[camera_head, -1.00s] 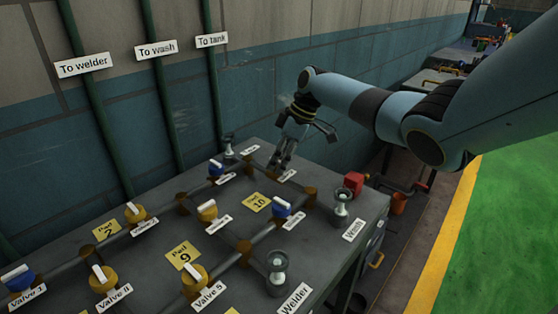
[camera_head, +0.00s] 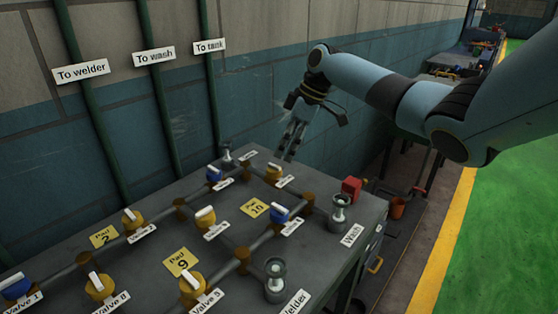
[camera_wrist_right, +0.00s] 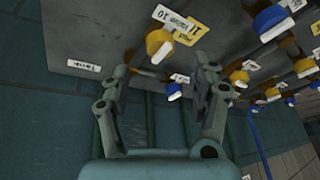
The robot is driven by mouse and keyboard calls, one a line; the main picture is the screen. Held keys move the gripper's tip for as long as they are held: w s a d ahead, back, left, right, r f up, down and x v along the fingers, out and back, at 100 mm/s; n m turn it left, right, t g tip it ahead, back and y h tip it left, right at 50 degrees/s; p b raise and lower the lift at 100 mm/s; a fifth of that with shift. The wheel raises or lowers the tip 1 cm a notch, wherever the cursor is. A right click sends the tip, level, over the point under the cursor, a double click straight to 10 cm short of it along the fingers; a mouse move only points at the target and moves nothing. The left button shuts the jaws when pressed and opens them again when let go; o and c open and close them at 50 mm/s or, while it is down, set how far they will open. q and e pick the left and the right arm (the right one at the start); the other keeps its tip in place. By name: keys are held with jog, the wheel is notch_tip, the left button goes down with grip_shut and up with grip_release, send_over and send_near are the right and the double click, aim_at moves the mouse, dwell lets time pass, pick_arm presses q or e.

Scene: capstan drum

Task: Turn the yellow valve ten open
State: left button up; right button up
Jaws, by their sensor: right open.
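A yellow valve (camera_head: 273,173) with a white bar handle sits on the pipe at the back right of the grey bench top. Its label is too small to read in the head view. In the wrist view a yellow valve (camera_wrist_right: 157,42) sits beside a tag (camera_wrist_right: 170,20) that appears to read "10"; its white handle lies slantwise. My right gripper (camera_head: 291,148) is open and empty, above and behind this valve, apart from it. In the wrist view its two fingers (camera_wrist_right: 165,70) are spread, with the valve beyond them. My left gripper is not in view.
Blue valves (camera_head: 280,213) and other yellow valves (camera_head: 205,216) stand close by on the pipes. Metal outlets (camera_head: 340,213) and a red block (camera_head: 351,187) are at the right edge. The wall (camera_head: 250,100) is close behind the bench.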

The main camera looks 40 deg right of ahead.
jog(key=v, duration=0.5)
jog(key=shift+r, duration=0.3)
jog(key=shift+s+f, duration=0.1)
